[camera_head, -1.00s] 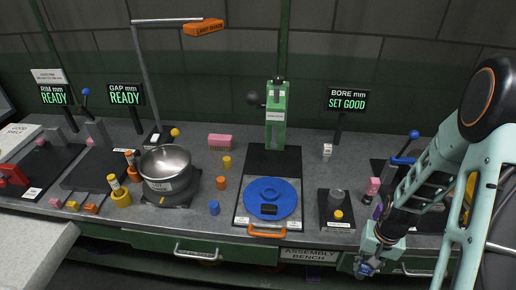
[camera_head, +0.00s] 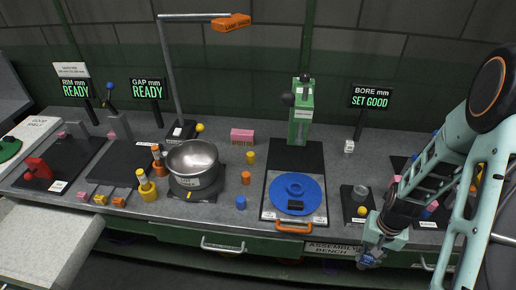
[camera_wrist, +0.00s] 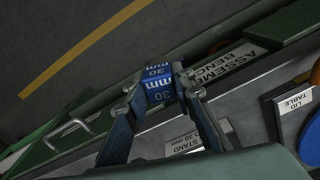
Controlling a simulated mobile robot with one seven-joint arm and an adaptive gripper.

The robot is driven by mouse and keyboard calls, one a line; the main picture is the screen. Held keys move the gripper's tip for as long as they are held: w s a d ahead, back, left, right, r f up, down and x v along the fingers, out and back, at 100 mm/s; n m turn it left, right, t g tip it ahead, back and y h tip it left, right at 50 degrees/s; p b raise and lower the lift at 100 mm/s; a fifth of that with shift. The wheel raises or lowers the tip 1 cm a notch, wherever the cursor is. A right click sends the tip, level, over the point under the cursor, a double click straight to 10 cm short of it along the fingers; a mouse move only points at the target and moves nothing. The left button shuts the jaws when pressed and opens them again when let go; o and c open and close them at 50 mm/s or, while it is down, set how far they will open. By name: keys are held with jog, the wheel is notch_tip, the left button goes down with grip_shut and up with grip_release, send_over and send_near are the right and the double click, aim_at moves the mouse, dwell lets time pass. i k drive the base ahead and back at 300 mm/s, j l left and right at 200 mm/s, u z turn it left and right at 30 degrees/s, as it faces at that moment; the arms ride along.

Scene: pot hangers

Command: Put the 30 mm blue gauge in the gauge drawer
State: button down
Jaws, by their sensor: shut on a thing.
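My gripper (camera_head: 370,260) is in front of the bench's front edge at the right in the head view. In the wrist view my gripper (camera_wrist: 155,95) is shut on the blue gauge (camera_wrist: 158,84), whose faces read "30 mm". The gauge is held clear at the fingertips, over the floor just off the bench front. In the head view it is small and hard to make out. Green drawer fronts with metal handles run under the bench top; one handle (camera_head: 232,247) is left of the "Assembly Bench" label (camera_head: 331,248). I cannot tell which is the gauge drawer.
The bench top holds a steel pot (camera_head: 193,164), a blue lid (camera_head: 296,193) on its plate with an orange handle (camera_head: 293,228), and a dark stand (camera_head: 350,210) near my arm. A loose blue cylinder (camera_head: 241,202) and several coloured pieces stand between. The floor in front is clear.

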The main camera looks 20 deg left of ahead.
aim_at(46, 229)
jog(key=k+j, duration=0.15)
jog(key=j, duration=0.45)
jog(key=k+j, duration=0.15)
jog(key=j, duration=0.45)
jog(key=k+j, duration=0.1)
jog(key=j, duration=0.5)
jog(key=k+j, duration=0.15)
jog(key=j, duration=0.5)
jog(key=k+j, duration=0.15)
jog(key=j, duration=0.45)
jog(key=k+j, duration=0.15)
jog(key=j, duration=0.45)
jog(key=k+j, duration=0.15)
jog(key=j, duration=0.45)
jog(key=k+j, duration=0.15)
jog(key=j, duration=0.45)
